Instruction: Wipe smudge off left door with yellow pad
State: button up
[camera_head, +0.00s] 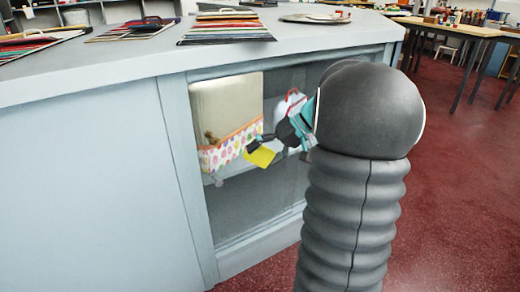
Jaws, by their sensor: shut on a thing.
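The yellow pad (260,157) is held at the tip of my gripper (264,142), in front of the cabinet's glass front. My gripper is shut on the pad; whether the pad touches the glass I cannot tell. The left door (228,98) shows as a glass pane in the counter's blue-grey frame. A small brownish mark (210,138), which looks like the smudge, lies left of and slightly above the pad. My arm hides the right part of the cabinet front.
Behind the glass stands a box with a colourful spotted band (228,148). The grey countertop (120,65) carries swatch fans (228,28) and a round plate (314,18). Red floor (460,150) is open at right, with tables (470,28) farther back.

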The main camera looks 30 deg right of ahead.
jog(key=shift+w+a+p, duration=0.1)
jog(key=shift+w+p, duration=0.95)
jog(key=shift+w, duration=1.85)
jog(key=shift+w, duration=1)
jog(key=d, duration=0.4)
jog(key=shift+w+p, duration=0.15)
jog(key=shift+p, duration=0.25)
jog(key=shift+a, duration=0.1)
jog(key=shift+a+b, duration=0.4)
jog(key=shift+a, duration=0.4)
jog(key=shift+w+a+b, duration=0.1)
jog(key=shift+a+b, duration=0.3)
jog(key=shift+a, duration=0.75)
jog(key=shift+c, duration=0.7)
jog(key=shift+r, duration=0.1)
jog(key=shift+c, duration=0.6)
